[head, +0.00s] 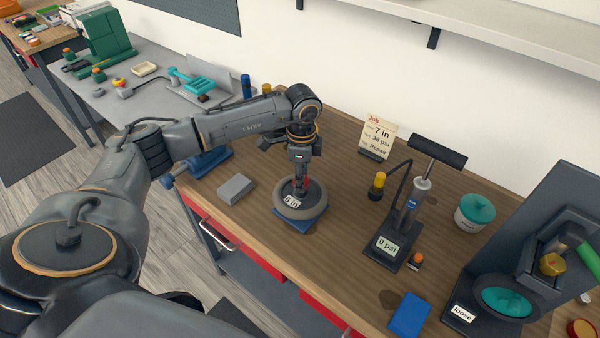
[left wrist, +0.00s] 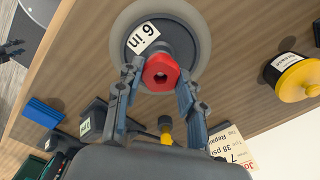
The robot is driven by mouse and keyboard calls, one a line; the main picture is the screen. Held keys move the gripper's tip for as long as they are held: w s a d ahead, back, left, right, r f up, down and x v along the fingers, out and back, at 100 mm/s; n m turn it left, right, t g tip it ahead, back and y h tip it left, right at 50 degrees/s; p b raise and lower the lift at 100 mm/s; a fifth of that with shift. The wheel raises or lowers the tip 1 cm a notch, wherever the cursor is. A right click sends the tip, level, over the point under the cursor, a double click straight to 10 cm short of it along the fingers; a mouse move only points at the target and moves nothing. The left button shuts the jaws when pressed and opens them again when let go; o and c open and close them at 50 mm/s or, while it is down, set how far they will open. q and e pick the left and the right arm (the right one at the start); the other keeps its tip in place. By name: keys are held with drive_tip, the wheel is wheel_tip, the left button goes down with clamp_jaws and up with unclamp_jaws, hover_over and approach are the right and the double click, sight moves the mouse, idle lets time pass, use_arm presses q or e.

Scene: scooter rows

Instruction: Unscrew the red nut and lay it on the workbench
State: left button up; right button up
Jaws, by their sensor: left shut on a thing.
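A wheel (head: 300,212) with a grey tyre and a "6 in" tag lies flat on a blue base (head: 296,222) on the wooden workbench (head: 340,235). The red nut (left wrist: 161,73) is at the wheel's centre in the left wrist view. My left gripper (head: 302,186) points straight down over the wheel's hub. Its fingers (left wrist: 160,82) are shut on the red nut from both sides. I cannot tell how far the nut is up its thread. A small dark shape at the left edge of the left wrist view looks like my right gripper (left wrist: 12,48), cut off.
A grey block (head: 235,188) lies left of the wheel. To the right stand a pump (head: 415,200) reading 0 psi, a teal-lidded jar (head: 475,210), a blue block (head: 409,315) and a fixture tagged "loose" (head: 500,300). Bare wood lies between wheel and pump.

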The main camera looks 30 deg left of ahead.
use_arm(q)
drive_tip(key=o, duration=1.1)
drive_tip(key=shift+s+d+f, duration=0.1)
drive_tip(key=shift+d+f, duration=0.15)
drive_tip(key=shift+d, duration=0.2)
drive_tip(key=shift+c, duration=0.2)
drive_tip(key=shift+o, duration=0.8)
drive_tip(key=shift+d+r, duration=0.1)
drive_tip(key=shift+r, duration=0.1)
drive_tip(key=shift+a+r, duration=0.2)
drive_tip(key=shift+a, duration=0.05)
wheel_tip(320, 180, up, 12)
drive_tip(key=shift+d+f, duration=0.2)
drive_tip(key=shift+f, duration=0.05)
